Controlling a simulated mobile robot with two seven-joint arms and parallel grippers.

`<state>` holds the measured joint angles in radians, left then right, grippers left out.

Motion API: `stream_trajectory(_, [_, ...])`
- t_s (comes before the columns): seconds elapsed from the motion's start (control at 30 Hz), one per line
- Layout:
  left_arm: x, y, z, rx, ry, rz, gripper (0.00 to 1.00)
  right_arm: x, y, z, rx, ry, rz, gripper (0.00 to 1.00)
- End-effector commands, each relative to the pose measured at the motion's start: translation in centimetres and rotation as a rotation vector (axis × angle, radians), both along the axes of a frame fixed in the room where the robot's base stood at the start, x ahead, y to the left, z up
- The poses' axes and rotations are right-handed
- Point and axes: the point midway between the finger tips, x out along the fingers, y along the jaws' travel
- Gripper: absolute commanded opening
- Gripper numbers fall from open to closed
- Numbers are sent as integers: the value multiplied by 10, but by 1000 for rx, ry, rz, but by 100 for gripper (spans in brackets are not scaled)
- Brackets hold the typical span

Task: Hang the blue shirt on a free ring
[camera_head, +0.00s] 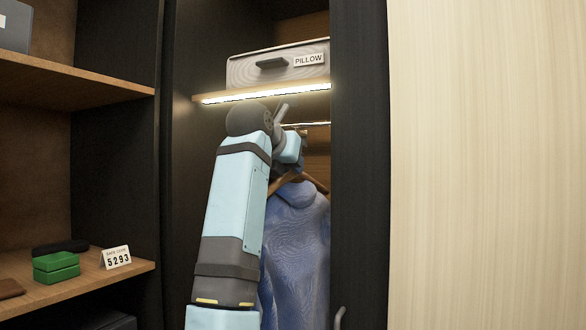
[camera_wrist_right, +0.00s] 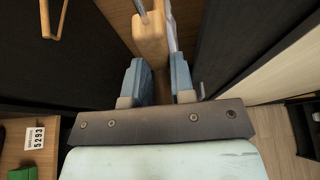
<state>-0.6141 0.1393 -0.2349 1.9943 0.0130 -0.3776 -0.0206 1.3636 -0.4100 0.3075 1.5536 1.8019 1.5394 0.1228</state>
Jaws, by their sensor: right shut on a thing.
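The blue shirt (camera_head: 300,245) hangs from a wooden hanger (camera_head: 318,184) inside the open wardrobe, upright below my right gripper. My right gripper (camera_wrist_right: 160,78) is shut on the wooden hanger, whose neck (camera_wrist_right: 150,38) shows between and beyond the fingers. My forearm and wrist hide part of the shirt and the left side of its hanger in the head view. A metal hook rises from the hanger at the top of the wrist view. A rail (camera_head: 308,124) shows under the lit shelf; I cannot make out its rings or whether the hook touches one. My left gripper is not in view.
A pillow box (camera_head: 255,71) sits on the lit shelf (camera_head: 285,95) above my arm. A dark upright panel (camera_head: 358,170) bounds the wardrobe at right. Another wooden hanger (camera_wrist_right: 52,22) shows at upper left. A green box (camera_head: 56,268) and number card (camera_head: 117,258) stand on the left shelf.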

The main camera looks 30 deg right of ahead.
Motion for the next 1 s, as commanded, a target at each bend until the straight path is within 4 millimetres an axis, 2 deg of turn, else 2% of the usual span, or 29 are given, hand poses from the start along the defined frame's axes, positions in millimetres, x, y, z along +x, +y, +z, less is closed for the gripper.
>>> stream_trajectory(0.6, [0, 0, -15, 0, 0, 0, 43, -17, 25, 0, -1, 0, 0, 0])
stream_trajectory(1.0, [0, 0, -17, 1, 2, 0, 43, -19, 28, 1, -1, 0, 0, 0])
